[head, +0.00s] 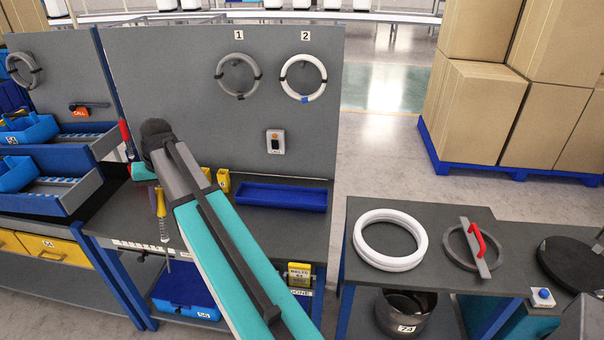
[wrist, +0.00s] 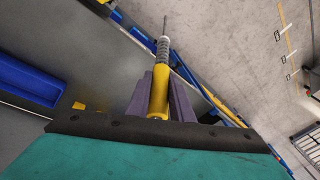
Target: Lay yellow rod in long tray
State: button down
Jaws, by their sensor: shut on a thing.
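The yellow rod (head: 161,204) has a yellow handle, a coiled spring part and a thin tip. In the head view it hangs nearly upright, tip down, by the bench's front edge. My gripper (wrist: 160,98) is shut on its yellow part (wrist: 159,86) in the wrist view, with the spring and tip reaching out beyond the fingers. In the head view my arm mostly hides the gripper. The long tray (head: 282,197) is blue and shallow, on the bench to the right of the rod. It also shows at the left of the wrist view (wrist: 28,82).
Small yellow boxes (head: 223,180) stand at the tray's left end. A grey panel (head: 180,75) with rings rises behind the bench. A side table (head: 372,280) at right holds white rings and a ring with a red handle (head: 477,240). Blue bins stand at left.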

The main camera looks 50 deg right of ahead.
jog(key=d+f+m+y, duration=0.35)
jog(key=d+m, duration=0.25)
jog(key=d, duration=0.8)
jog(key=m+t+h+p, duration=0.2)
jog(key=m+t+p, duration=0.1)
jog(key=m+t, duration=0.9)
send_over(305, 198)
jog(key=shift+m+g, duration=0.5)
jog(key=shift+m, duration=0.2)
notch_tip(305, 198, down, 5)
jog(key=shift+d+f, duration=0.1)
jog(key=shift+f, duration=0.15)
jog(key=shift+f+b, duration=1.95)
jog(key=shift+f, duration=1.85)
jog(key=shift+f+b, duration=0.35)
jog(key=shift+f, duration=0.25)
